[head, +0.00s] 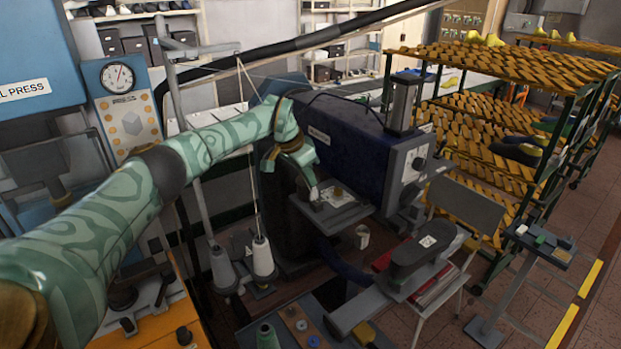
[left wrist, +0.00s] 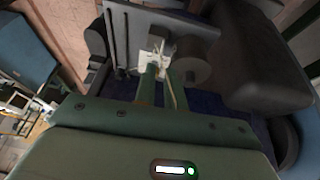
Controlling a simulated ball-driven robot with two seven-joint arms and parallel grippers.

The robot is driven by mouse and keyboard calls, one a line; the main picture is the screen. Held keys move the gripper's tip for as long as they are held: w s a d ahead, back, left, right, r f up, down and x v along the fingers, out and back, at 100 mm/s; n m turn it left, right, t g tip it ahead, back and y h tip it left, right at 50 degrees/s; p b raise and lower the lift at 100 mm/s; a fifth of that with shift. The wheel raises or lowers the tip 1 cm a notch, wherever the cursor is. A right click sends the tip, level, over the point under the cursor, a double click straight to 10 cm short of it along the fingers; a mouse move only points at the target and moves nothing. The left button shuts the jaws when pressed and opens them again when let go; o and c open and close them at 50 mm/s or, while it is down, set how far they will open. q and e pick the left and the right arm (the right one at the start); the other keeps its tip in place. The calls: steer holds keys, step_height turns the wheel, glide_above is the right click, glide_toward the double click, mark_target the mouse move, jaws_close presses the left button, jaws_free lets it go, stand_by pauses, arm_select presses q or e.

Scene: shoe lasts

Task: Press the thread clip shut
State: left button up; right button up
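My left gripper (head: 316,196) reaches in from the left and points down at the small metal work plate (head: 338,196) of the dark blue machine. In the left wrist view my two green fingers (left wrist: 161,68) stand a little apart, with a narrow gap between them. A small white piece (left wrist: 153,54), perhaps the thread clip, lies at the fingertips. I cannot tell whether it sits between them, touches them, or is shut. In the head view the clip cannot be made out; it is small and near the gripper. My right gripper is not in view.
The dark blue machine (head: 345,140) stands just right of my gripper. Two thread cones (head: 262,258) stand below my left arm. A shoe-last rack (head: 500,130) fills the right side. A round grey cylinder (left wrist: 194,71) is close to the fingers.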

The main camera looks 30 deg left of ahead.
mark_target(314, 194)
arm_select(q)
steer(key=shift+x, duration=1.3)
steer(key=shift+a, duration=0.1)
jaws_close()
steer(key=shift+r, duration=0.1)
